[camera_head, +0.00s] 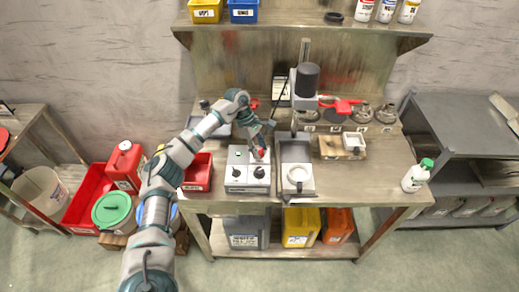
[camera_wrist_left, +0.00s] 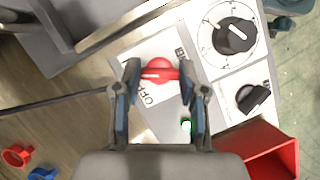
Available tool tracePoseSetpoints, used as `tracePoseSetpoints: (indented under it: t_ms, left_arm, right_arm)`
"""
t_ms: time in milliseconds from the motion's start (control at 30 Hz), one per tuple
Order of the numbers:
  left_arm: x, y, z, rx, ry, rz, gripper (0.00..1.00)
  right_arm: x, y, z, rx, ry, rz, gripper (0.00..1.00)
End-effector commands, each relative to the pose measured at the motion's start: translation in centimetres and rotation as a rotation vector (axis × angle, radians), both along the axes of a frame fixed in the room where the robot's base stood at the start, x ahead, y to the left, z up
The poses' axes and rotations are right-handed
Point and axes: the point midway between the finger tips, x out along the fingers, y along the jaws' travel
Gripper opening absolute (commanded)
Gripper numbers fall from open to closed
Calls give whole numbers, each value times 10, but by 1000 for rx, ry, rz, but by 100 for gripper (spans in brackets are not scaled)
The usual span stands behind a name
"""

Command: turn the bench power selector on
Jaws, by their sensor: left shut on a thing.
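The red power selector knob (camera_wrist_left: 159,71) sits on a white label plate (camera_wrist_left: 165,97) with "OFF" printed at its lower left. Other lettering at the plate's upper right is partly hidden by a finger. The knob's bar lies roughly across the wrist picture, between the fingertips of my left gripper (camera_wrist_left: 158,75). My left gripper is shut on the knob. In the head view my left gripper (camera_head: 260,150) reaches down over the back right of the white control box (camera_head: 248,186) and hides most of the knob. My right gripper is not in view.
A grey tray unit (camera_head: 296,153) stands close on the right. The bench front right is mostly clear.

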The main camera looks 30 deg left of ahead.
Motion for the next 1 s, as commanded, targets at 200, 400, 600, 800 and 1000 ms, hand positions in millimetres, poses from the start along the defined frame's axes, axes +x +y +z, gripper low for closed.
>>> tracePoseSetpoints:
  t_ms: [200,400,600,800,1000]
  left_arm:
    - [2,2,3,1,-11,-31,7]
    - [2,2,4,1,-12,-36,7]
    - [3,2,4,2,-13,-36,7]
    - [2,1,3,1,-9,-36,67]
    - [1,1,3,1,-6,-38,67]
  right_arm:
    - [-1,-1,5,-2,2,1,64]
    - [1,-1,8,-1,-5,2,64]
    - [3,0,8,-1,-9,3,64]
    - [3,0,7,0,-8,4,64]
    - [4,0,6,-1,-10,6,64]
